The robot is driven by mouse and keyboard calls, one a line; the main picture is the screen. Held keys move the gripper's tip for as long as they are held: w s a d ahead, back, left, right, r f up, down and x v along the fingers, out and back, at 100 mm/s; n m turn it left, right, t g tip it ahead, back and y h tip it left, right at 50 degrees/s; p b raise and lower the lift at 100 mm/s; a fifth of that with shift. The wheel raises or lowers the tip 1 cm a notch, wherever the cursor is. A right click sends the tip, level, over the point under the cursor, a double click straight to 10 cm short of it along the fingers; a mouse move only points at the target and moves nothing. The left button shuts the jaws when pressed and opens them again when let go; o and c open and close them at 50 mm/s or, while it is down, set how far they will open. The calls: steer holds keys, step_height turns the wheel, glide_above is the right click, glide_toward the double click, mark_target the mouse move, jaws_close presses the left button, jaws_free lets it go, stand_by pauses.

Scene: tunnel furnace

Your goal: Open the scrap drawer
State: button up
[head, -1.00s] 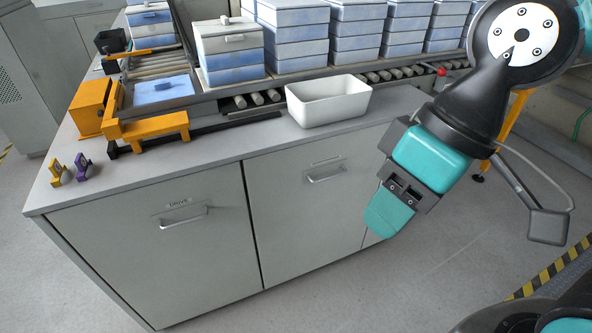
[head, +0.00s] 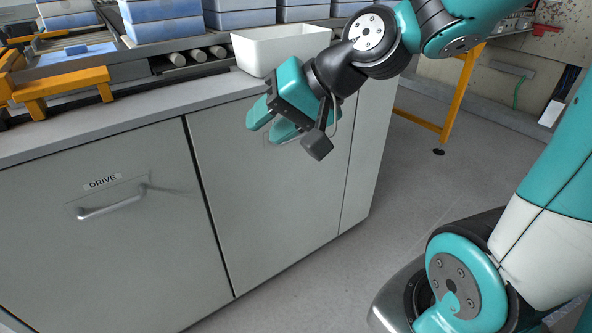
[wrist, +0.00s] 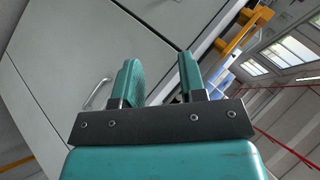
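Two flush grey fronts sit side by side under the worktop. The left front (head: 110,255) reads DRIVE and has a bar handle (head: 112,203). No front legibly reads scrap. The middle front (head: 265,215) is shut; my gripper (head: 265,122) hides most of its handle and label in the head view. In the wrist view a bar handle (wrist: 97,93) shows left of my fingers, apparently on the middle front. My gripper (wrist: 160,75) is open, its two fingers apart with nothing between them, near the upper part of the middle front. Contact with the handle does not show.
A white bin (head: 278,46) stands on the worktop (head: 130,122) above the middle front. An orange clamp (head: 60,88) and blue boxes (head: 165,28) on rollers are further left and behind. An orange frame leg (head: 462,95) stands at the right. The floor (head: 400,190) before the fronts is clear.

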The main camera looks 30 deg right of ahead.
steer(key=w+d+f+m+t+h+b, duration=0.2)
steer(key=w+d+f+m+t+b, duration=0.35)
steer(key=d+f+b, duration=0.45)
steer(key=m+t+h+b, duration=0.3)
steer(key=m+h+b, duration=0.1)
steer(key=m, duration=0.4)
glide_toward(297, 137)
steer(key=p+x, duration=0.8)
steer(key=x, duration=0.1)
steer(key=shift+w+d, duration=0.15)
steer(key=shift+w, duration=0.05)
steer(key=shift+w+f, duration=0.35)
steer(key=shift+w, duration=0.2)
jaws_close()
